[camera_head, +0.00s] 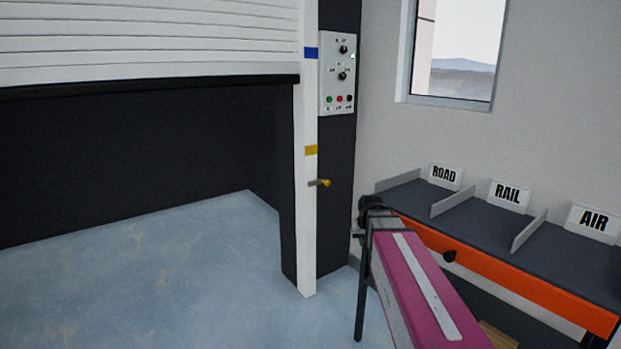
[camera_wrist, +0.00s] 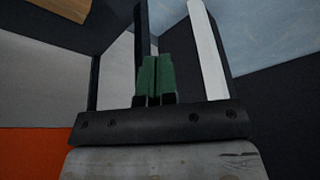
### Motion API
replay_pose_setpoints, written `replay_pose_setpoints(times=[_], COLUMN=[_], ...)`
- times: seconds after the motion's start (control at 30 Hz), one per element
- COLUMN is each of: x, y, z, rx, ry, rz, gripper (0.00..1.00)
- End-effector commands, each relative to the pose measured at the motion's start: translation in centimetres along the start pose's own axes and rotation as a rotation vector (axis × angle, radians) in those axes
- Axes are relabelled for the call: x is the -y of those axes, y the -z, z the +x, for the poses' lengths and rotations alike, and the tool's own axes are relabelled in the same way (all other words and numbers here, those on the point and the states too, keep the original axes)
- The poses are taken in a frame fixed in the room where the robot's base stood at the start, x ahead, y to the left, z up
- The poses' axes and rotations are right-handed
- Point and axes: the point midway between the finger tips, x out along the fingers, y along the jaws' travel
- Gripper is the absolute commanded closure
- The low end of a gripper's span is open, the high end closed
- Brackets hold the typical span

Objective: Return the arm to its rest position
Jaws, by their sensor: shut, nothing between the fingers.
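My gripper (camera_wrist: 155,80) shows in the wrist view, where its two green fingertips are together with nothing between them. In the head view my magenta arm reaches from the lower right toward the left end of the sorting table. The fingers cannot be made out clearly there. No held object shows in either view.
The dark sorting table (camera_head: 406,191) with an orange front (camera_head: 500,268) stands at right, with ROAD (camera_head: 444,176), RAIL (camera_head: 509,195) and AIR (camera_head: 594,220) signs. A white post (camera_head: 306,230) with a yellow-tipped lever (camera_head: 320,183) and a control panel (camera_head: 340,75) stand mid-view. Blue floor at left is clear.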

Motion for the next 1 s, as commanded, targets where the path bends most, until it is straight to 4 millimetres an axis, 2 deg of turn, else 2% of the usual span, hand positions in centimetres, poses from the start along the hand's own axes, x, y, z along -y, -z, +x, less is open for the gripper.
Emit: replay_pose_setpoints(times=[0.03,0.3,0.4,0.5,0.6,0.7,1.0], x=[0.1,0.2,0.3,0.3,0.3,0.3,0.3], y=[-2.5,-13.1,-16.4,-18.8,-20.2,-20.8,-20.8], z=[1.1,5.8,6.9,7.6,8.0,8.2,8.2], rx=[0.034,0.199,0.250,0.288,0.311,0.321,0.322], ry=[-0.002,-0.014,-0.019,-0.023,-0.026,-0.027,-0.027], rz=[0.002,0.018,0.022,0.025,0.027,0.028,0.028], gripper=[1.00,1.00,1.00,1.00,1.00,1.00,1.00])
